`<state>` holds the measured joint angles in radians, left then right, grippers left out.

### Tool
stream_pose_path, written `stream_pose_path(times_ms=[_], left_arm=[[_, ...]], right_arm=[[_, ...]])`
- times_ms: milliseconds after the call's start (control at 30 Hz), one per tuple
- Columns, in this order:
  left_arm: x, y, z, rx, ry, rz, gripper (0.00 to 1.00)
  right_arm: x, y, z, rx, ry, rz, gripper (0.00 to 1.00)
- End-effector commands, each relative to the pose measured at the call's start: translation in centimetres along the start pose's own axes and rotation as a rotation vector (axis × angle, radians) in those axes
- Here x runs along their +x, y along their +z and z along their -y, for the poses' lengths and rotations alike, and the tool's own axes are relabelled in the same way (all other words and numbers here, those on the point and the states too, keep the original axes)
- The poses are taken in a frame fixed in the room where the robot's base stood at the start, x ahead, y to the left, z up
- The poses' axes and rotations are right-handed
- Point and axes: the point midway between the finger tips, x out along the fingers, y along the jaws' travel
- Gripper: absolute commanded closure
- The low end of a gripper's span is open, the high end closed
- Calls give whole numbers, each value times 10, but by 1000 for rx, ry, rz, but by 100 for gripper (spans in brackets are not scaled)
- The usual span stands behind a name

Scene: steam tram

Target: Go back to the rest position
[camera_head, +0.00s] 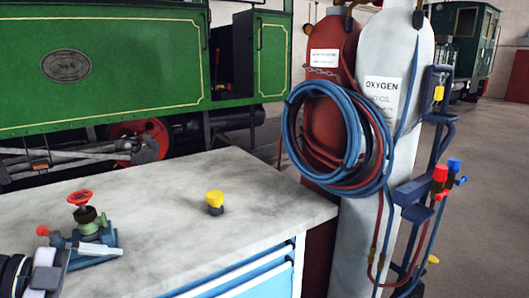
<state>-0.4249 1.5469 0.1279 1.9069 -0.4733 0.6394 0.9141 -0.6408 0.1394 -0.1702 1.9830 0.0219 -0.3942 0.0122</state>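At the lower left edge, a cut-off black and grey ringed part (40,272) shows over the workbench; it looks like the end of my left arm, with its fingers not clear. It is close to a teal valve fitting (95,240) with red handwheels; I cannot tell whether they touch. My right gripper is out of view.
The grey workbench top (150,210) is mostly clear, with a small yellow-capped item (214,202) on it. A red cylinder (332,50) and white oxygen cylinder (385,130) stand on a blue cart (435,130) at right, with coiled hoses (325,140). A green locomotive (130,65) stands behind.

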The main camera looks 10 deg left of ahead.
Motion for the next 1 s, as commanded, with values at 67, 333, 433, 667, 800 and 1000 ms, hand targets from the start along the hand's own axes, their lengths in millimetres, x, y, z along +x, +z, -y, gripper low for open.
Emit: stream_pose_path(times_ms=[67, 333, 433, 667, 800, 1000], left_arm=[[3, 11, -8, -63, -110, -13, 1], [16, 51, -46, -275, -419, 41, 1], [23, 64, -68, -369, -508, 86, 1], [47, 82, -129, -603, -647, 218, 1], [69, 82, -173, -761, -680, 305, 1], [106, 64, -231, -979, -662, 409, 1]], right_arm=[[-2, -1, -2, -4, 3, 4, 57], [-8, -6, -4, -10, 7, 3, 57], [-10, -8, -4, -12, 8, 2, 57], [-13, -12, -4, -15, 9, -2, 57], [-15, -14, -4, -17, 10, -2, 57], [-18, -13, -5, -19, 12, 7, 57]])
